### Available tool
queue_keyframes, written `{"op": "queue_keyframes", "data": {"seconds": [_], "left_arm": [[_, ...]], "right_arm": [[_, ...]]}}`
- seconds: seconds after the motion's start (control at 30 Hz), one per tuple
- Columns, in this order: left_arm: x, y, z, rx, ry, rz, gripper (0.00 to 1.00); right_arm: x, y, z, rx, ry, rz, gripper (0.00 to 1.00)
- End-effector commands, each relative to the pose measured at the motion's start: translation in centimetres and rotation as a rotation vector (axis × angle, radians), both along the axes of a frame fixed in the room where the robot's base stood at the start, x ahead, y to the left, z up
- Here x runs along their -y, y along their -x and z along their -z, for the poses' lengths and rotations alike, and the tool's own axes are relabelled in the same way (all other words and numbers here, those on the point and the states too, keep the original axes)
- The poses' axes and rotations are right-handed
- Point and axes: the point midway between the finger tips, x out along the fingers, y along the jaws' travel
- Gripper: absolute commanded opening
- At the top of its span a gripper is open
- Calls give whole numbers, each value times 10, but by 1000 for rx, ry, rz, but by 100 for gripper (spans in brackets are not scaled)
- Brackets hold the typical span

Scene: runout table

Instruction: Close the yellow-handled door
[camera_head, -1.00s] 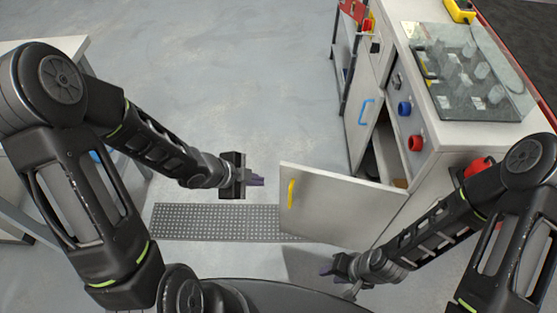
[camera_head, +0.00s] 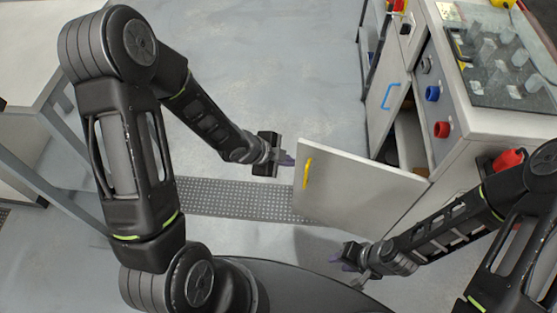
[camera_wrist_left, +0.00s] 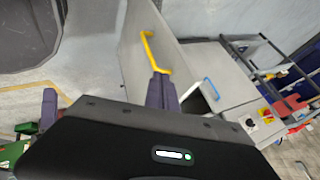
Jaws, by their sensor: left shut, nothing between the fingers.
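The yellow-handled door (camera_head: 350,198) is a light grey panel standing open, swung out from the cabinet on the right. Its yellow handle (camera_head: 307,174) is near the free edge; the handle (camera_wrist_left: 153,52) also shows in the left wrist view. My left gripper (camera_head: 287,160) is shut and empty, just left of the door's free edge in the head view. Its purple fingers (camera_wrist_left: 161,93) show close to the handle in the wrist view; I cannot tell whether they touch. My right gripper (camera_head: 340,257) is low in front of the door; its finger opening is too small to judge.
The cabinet (camera_head: 470,150) has a blue-handled door (camera_head: 389,96), blue (camera_head: 432,93) and red (camera_head: 441,129) knobs, and a clear cover on top. A grey table (camera_head: 40,75) stands at left. A perforated floor strip (camera_head: 230,198) runs beneath. Floor behind the left gripper is clear.

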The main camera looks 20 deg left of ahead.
Motion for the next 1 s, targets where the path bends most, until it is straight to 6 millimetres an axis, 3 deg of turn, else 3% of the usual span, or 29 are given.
{"op": "queue_keyframes", "data": {"seconds": [0.1,0.2,0.4,1.0], "left_arm": [[10,-11,23,-3,-1,3,0],[9,-29,15,1,1,-2,0],[10,-48,17,0,0,0,0],[7,-49,17,0,0,0,0]], "right_arm": [[0,0,8,0,0,0,33],[0,0,-4,0,0,0,33],[0,0,-9,0,0,0,33],[0,0,-9,0,0,1,33]]}}
